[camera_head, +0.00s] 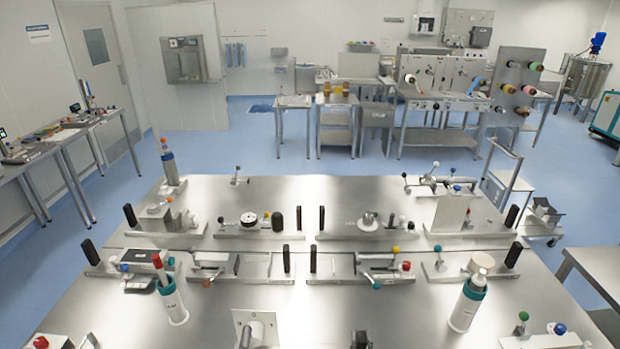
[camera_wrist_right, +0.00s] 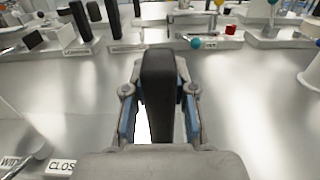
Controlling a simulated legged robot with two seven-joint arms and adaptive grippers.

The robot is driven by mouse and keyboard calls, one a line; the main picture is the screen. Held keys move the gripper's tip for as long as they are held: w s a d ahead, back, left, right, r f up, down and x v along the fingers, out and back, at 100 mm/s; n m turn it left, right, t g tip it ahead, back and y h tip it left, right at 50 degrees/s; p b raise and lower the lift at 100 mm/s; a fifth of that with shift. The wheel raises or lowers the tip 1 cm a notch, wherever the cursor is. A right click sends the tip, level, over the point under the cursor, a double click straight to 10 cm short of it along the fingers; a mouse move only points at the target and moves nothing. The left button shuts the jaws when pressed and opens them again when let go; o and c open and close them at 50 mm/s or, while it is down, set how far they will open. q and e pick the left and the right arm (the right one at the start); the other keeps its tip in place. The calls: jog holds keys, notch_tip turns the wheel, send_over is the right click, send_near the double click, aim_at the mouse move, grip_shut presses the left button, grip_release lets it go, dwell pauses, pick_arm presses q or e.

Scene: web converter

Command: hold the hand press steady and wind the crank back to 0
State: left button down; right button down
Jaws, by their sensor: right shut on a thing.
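My right gripper (camera_wrist_right: 160,112) is shut on an upright black block-like handle (camera_wrist_right: 160,75), with one blue-padded finger on each side. What the handle belongs to is hidden below it. In the head view only the dark top of this handle (camera_head: 361,339) shows at the bottom edge, right of centre. I cannot tell which of the bench devices is the hand press or which is the crank with the 0 mark. My left gripper is in neither view.
A plate with a grey lever (camera_head: 257,330) stands left of my right gripper. A white bottle (camera_head: 467,305) stands to its right, another (camera_head: 172,302) far left. Rows of metal fixtures with black end posts (camera_head: 285,258) cross the bench (camera_head: 400,315) behind. Bare steel lies between.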

jog(key=shift+f, duration=0.2)
jog(key=c, duration=1)
grip_release()
jog(key=shift+d, duration=0.1)
jog(key=shift+o, duration=0.7)
jog(key=shift+r, duration=0.15)
jog(key=s, duration=1.1)
jog(key=shift+s, duration=0.4)
